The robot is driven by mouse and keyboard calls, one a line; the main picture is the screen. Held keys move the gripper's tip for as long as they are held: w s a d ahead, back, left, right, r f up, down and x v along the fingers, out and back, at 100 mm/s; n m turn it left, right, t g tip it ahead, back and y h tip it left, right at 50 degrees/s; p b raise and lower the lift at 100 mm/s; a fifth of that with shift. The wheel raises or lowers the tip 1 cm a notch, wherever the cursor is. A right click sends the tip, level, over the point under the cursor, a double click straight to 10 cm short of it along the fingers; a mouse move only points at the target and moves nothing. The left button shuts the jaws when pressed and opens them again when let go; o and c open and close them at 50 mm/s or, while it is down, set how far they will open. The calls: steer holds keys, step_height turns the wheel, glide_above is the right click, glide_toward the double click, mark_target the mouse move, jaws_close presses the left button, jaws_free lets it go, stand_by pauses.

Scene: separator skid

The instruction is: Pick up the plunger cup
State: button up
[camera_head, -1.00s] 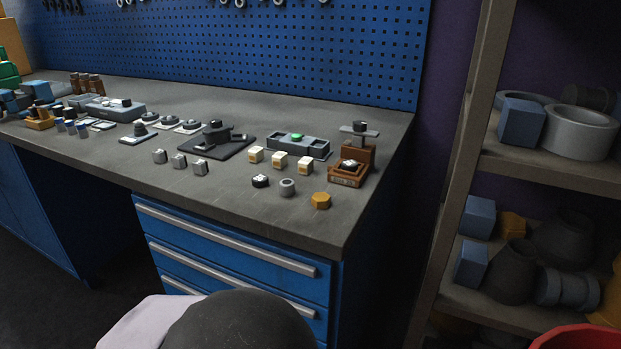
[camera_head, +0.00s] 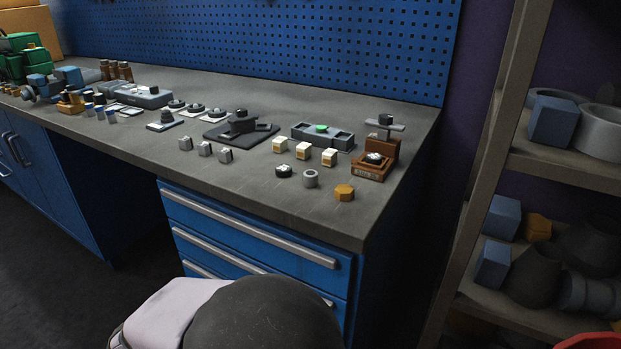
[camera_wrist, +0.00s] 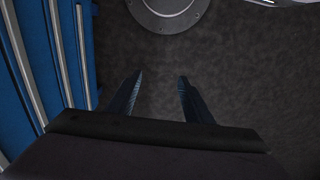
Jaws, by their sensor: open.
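On the bench front right stand a small grey cup-like ring (camera_head: 310,178) with an open top, a round black piece (camera_head: 284,171) with white marks on top, and an orange hexagonal piece (camera_head: 344,192). The grey ring looks most like the plunger cup, but I cannot be sure. My gripper (camera_wrist: 157,82) shows in the wrist view, its two fingers apart with nothing between them. It points at the dark floor beside blue drawers, away from the bench top. The gripper is not visible in the head view.
Behind the small parts are cream blocks (camera_head: 303,151), a grey holder with a green button (camera_head: 321,128) and a brown stand (camera_head: 372,168). Grey clips (camera_head: 205,148) stand to the left. A loaded shelf (camera_head: 565,165) is at the right. The bench's front right corner is bare.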

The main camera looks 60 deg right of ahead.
steer(key=w+d+r+t+h+p, duration=0.1)
steer(key=w+d+r+p, duration=0.2)
steer(key=d+r+p, duration=0.3)
steer(key=w+d+r+t+h+p, duration=0.1)
steer(key=w+d+r+p, duration=0.3)
steer(key=r, duration=0.4)
step_height(320, 180, up, 25)
steer(key=n+g+h+p, duration=0.3)
steer(key=n+p, duration=0.6)
steer(key=p, duration=1.3)
glide_above(311, 173)
steer(key=w+a, duration=0.2)
steer(key=a, duration=0.1)
steer(key=g+y, duration=0.1)
steer(key=shift+s+f+n+g+p, duration=0.1)
steer(key=shift+f+n+g+p, duration=0.3)
steer(key=shift+f+n, duration=0.35)
steer(key=shift+y, duration=0.3)
steer(key=shift+p+x, duration=1.4)
steer(key=shift+x, duration=2.1)
steer(key=shift+d, duration=0.2)
steer(key=shift+c, duration=0.6)
